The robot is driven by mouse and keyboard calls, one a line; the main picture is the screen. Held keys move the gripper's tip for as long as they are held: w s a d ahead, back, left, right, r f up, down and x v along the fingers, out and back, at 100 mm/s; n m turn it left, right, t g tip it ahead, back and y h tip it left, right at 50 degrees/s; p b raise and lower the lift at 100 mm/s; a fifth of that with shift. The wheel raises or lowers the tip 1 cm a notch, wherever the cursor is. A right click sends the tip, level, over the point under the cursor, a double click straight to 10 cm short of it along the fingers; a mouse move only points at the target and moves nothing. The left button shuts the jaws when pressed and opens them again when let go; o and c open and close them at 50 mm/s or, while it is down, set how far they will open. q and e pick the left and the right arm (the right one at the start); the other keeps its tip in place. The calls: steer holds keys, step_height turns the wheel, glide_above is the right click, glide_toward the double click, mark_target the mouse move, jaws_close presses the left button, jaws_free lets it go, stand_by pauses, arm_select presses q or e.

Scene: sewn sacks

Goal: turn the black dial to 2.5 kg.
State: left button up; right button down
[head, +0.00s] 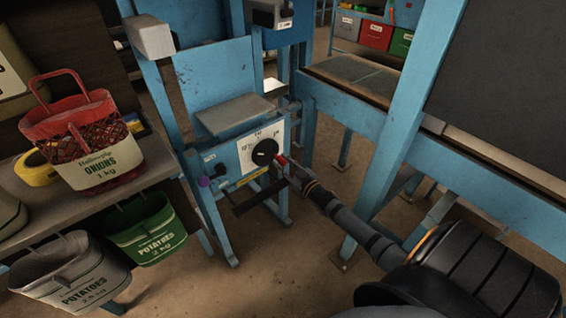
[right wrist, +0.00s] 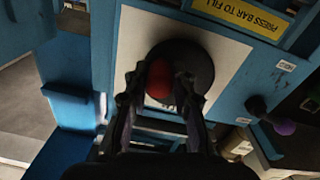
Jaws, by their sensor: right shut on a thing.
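The black dial (head: 265,151) sits on a white scale plate on the front of the blue filling machine. A red part (head: 282,160) shows at the dial, beside my fingertips. My right gripper (head: 286,167) reaches in from the lower right and is shut on the dial at this red part. In the right wrist view the red part (right wrist: 159,79) sits between the fingers, in front of the round dark dial (right wrist: 196,72). The scale marks are too small to read, so the dial's setting cannot be told. My left gripper is out of view.
A purple-tipped lever (head: 204,181) sticks out left of the dial, and a yellow label (head: 252,177) is below it. Sacks of onions (head: 100,163) and potatoes (head: 145,228) are at the left. A blue frame post (head: 405,130) stands right of my arm.

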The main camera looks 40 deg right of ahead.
steer(key=c, duration=1.1)
jaws_free()
steer(key=s, duration=1.2)
steer(key=shift+d, duration=0.3)
steer(key=shift+f, duration=0.1)
